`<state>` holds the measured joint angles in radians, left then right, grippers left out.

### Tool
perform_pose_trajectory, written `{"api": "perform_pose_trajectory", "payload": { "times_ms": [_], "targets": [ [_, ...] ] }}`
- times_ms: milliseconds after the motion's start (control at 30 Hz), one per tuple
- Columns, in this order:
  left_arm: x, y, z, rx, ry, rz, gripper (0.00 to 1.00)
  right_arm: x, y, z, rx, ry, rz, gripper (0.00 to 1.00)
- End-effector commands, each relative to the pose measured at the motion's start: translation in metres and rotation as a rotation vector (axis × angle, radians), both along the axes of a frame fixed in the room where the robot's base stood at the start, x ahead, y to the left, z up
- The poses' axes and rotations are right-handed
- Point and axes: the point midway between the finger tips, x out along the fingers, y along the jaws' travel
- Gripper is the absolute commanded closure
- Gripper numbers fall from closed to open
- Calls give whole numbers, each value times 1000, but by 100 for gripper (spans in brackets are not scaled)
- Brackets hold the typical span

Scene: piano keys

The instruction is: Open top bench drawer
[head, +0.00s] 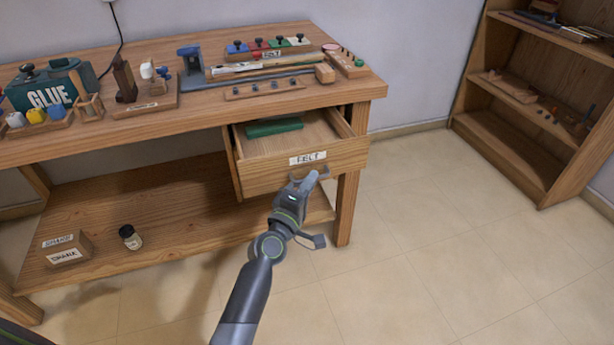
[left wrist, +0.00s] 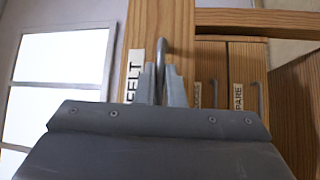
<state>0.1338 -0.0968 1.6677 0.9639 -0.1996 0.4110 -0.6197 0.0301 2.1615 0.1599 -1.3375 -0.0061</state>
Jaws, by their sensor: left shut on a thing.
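The top bench drawer (head: 262,182), labelled FELT, is pulled partway out under the right end of the workbench. A green item (head: 273,127) lies inside it. My left gripper (head: 308,182) is at the drawer's front, beside the label. In the left wrist view the gripper's fingers (left wrist: 163,86) are shut on the curved metal handle (left wrist: 162,48) next to the FELT label (left wrist: 133,75). My right gripper is not in view.
The workbench top (head: 200,118) carries tools, a glue container (head: 50,97) and small parts. Its lower shelf (head: 170,190) holds a box and a jar. The left wrist view shows two more labelled drawer fronts (left wrist: 245,60). Tiled floor (head: 430,230) is clear at right, before a shelf unit.

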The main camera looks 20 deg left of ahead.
Motion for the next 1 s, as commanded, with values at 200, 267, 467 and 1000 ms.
{"api": "perform_pose_trajectory", "payload": {
  "times_ms": [200,267,467,1000],
  "targets": [
    [-3,-2,-1,0,2,0,100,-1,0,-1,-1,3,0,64],
    [-3,-2,-1,0,2,0,100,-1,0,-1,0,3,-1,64],
    [-3,-2,-1,0,2,0,86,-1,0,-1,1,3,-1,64],
    [-11,0,-2,-1,1,1,69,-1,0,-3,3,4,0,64]
  ]
}}
